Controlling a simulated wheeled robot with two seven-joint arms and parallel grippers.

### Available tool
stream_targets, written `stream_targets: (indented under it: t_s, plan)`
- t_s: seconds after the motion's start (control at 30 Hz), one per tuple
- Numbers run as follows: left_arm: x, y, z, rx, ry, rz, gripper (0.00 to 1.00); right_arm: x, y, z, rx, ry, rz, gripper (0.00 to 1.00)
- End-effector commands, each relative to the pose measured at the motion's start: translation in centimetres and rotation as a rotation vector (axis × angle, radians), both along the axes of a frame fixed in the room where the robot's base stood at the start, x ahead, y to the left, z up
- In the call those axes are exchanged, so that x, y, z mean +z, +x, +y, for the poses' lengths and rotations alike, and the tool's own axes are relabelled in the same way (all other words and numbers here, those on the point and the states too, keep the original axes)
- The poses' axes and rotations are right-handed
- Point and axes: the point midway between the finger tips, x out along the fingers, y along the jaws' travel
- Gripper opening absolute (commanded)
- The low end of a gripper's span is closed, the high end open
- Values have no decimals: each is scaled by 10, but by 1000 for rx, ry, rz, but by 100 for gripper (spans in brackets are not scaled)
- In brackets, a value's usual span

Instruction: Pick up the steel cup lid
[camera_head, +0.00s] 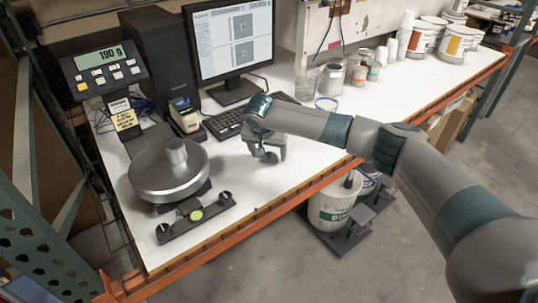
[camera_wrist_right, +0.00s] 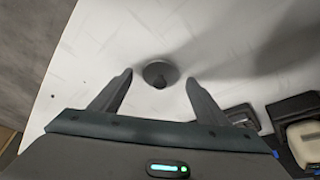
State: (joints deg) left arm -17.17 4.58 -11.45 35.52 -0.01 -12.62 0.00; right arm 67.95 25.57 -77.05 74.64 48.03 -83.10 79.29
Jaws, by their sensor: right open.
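The steel cup lid (camera_wrist_right: 160,72) is a small dark round disc with a knob in the middle, lying on the white tabletop in the right wrist view. It sits between and a little beyond the two fingertips of my right gripper (camera_wrist_right: 160,78), which is open and empty. In the head view my right gripper (camera_head: 268,157) points down low over the table, to the right of the scale; the lid is hard to make out there. A small steel cup (camera_head: 177,151) stands on the scale's round pan. My left gripper is not in view.
The scale (camera_head: 150,178) is left of my right gripper; its display (camera_head: 104,69) reads 190 g. A keyboard (camera_head: 224,124), monitor (camera_head: 235,40) and label device (camera_head: 185,117) stand behind. Cups and tubs line the back right. The table's orange front edge (camera_head: 310,190) is near.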

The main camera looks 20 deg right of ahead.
Motion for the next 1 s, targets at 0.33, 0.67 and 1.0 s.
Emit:
stream_targets:
  t_s: [0.33,0.67,1.0]
  plan:
    - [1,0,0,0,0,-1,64,-4,2,-1,0,0,-1,68]
    - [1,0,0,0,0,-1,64,-4,2,-1,0,0,-1,37]
    - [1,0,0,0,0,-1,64,-3,2,-1,0,0,-1,25]
